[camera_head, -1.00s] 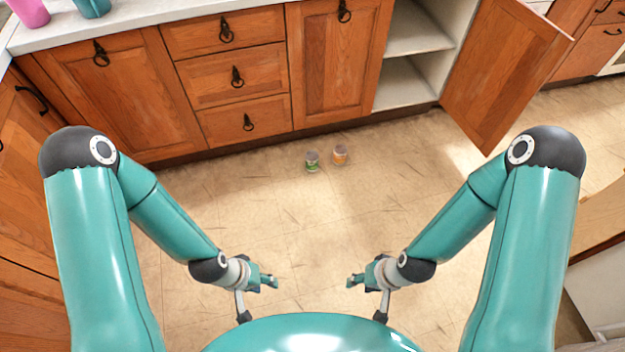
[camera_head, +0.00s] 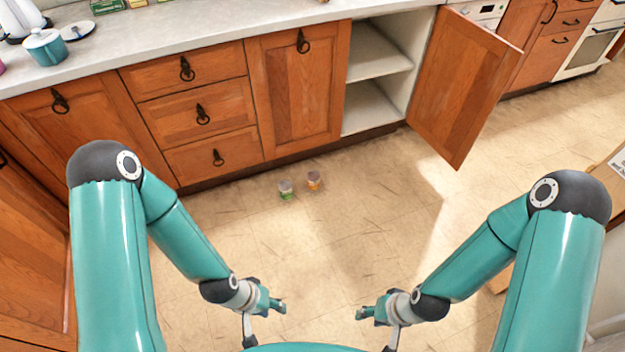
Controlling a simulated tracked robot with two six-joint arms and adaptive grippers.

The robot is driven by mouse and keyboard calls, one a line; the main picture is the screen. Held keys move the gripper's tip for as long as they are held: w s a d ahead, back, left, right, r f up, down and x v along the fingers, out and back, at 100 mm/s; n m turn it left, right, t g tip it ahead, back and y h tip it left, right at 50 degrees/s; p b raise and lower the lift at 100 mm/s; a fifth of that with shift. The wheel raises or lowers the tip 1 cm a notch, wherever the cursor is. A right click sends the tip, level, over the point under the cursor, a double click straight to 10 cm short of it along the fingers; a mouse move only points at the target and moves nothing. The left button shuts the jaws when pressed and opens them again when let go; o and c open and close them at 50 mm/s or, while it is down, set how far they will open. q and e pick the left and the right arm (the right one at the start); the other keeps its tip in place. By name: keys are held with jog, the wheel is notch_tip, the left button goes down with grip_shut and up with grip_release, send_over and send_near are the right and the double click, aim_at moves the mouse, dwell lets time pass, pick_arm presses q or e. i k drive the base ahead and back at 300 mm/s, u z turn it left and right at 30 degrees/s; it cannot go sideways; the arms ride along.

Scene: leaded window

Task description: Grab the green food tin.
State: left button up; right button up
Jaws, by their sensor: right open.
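The green food tin (camera_head: 286,190) stands on the floor in front of the base cabinets, with a pale lid and a green lower side. An orange tin (camera_head: 313,181) stands close to its right, a small gap between them. My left gripper (camera_head: 277,303) hangs low at the bottom centre, well nearer to me than the tins and touching nothing. Its jaws are too small to read. My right gripper (camera_head: 364,312) is open and empty, to the right of the left one, also far short of the tins.
Wooden cabinets with drawers (camera_head: 203,115) run behind the tins under a pale worktop (camera_head: 180,38). An open cabinet door (camera_head: 463,85) juts out at the right of bare shelves (camera_head: 378,52). The tiled floor (camera_head: 340,240) between me and the tins is clear.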

aim_at(285, 186)
jog(key=z, duration=0.3)
jog(key=i, duration=1.15)
jog(key=u, duration=0.45)
jog(key=i, duration=0.9)
jog(key=u, duration=0.6)
jog(key=k, duration=0.75)
jog(key=u, duration=0.25)
jog(key=i, duration=0.75)
jog(key=z, duration=0.1)
